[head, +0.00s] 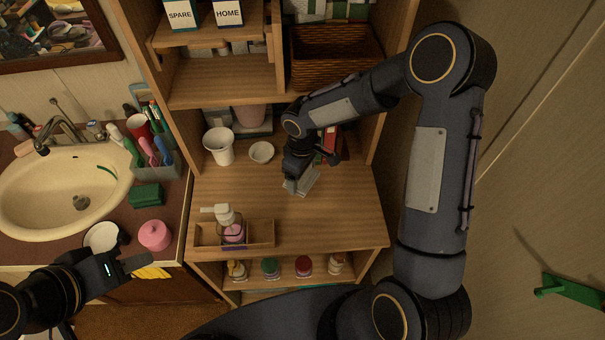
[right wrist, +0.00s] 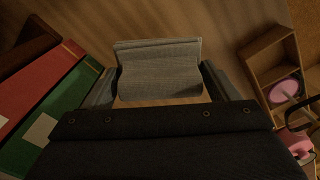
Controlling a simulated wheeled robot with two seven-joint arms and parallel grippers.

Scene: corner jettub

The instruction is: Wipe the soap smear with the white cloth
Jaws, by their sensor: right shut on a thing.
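The white cloth (head: 303,181) looks grey in this light and lies folded at the wooden shelf surface. My right gripper (head: 292,184) points down over that surface and is shut on the cloth. In the right wrist view the cloth (right wrist: 158,72) spans between the two fingers of my right gripper (right wrist: 158,88). I cannot make out a soap smear in either view; the gripper and cloth hide part of the wood. My left gripper (head: 137,262) is at the lower left, by the counter edge; its jaws are unclear.
Red and green books (right wrist: 45,105) stand close beside the right gripper. A white cup (head: 219,147) and small bowl (head: 261,152) stand at the back left. A wooden tray (head: 262,233) with a pump bottle (head: 233,229) is at the front left. The shelf's front right is clear.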

